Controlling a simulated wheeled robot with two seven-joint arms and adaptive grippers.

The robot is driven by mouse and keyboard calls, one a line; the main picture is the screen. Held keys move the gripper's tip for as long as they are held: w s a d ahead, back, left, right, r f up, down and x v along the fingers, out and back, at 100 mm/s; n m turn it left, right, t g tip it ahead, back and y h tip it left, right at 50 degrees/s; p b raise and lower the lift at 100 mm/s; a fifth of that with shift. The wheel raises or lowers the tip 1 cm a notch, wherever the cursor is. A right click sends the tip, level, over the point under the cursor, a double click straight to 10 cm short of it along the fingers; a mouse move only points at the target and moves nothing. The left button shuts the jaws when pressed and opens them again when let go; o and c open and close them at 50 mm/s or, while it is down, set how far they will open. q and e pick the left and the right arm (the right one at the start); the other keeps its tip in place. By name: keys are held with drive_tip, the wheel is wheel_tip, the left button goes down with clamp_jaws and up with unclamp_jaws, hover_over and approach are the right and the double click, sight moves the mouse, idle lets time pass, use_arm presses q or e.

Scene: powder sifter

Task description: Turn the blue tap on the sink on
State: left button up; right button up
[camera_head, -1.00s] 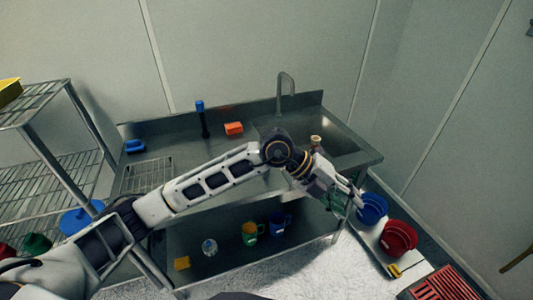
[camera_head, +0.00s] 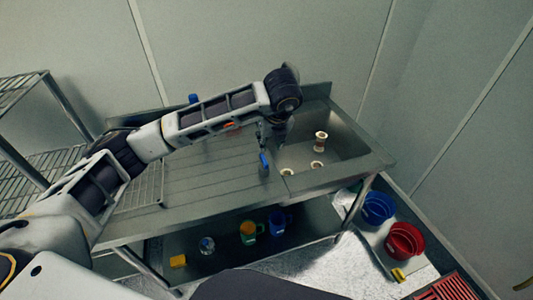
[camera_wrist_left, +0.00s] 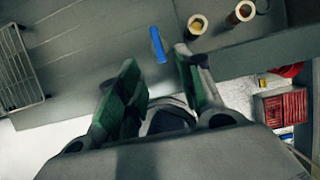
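The blue tap handle (camera_head: 264,164) stands upright at the front edge of the metal sink (camera_head: 345,140), left of the basin. It also shows in the left wrist view (camera_wrist_left: 158,45) as a blue bar. My left gripper (camera_head: 268,140) points down just above and behind it in the head view. In the left wrist view its two green-padded fingers (camera_wrist_left: 156,62) are apart, with the blue handle ahead between the fingertips. They do not appear to touch it. The spout is hidden behind my left arm. My right gripper is not in view.
Several small brown-white cups, one being this cup (camera_head: 320,141), stand in and near the basin. A wire rack (camera_head: 140,190) lies on the counter's left. Mugs stand on the lower shelf. Blue (camera_head: 378,206) and red (camera_head: 404,240) buckets stand at the right.

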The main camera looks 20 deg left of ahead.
sight(264, 159)
use_arm(q)
drive_tip(key=p+x, duration=0.2)
drive_tip(key=x, duration=1.1)
drive_tip(key=shift+w+a+f, duration=0.1)
drive_tip(key=shift+a+f, duration=0.05)
drive_tip(key=shift+a, duration=0.05)
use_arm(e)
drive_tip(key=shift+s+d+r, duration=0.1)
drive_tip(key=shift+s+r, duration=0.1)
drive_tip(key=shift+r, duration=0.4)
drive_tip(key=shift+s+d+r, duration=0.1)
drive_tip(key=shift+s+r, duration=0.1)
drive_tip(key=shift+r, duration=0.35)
use_arm(q)
drive_tip(key=shift+c, duration=0.4)
drive_tip(key=c, duration=0.7)
clamp_jaws()
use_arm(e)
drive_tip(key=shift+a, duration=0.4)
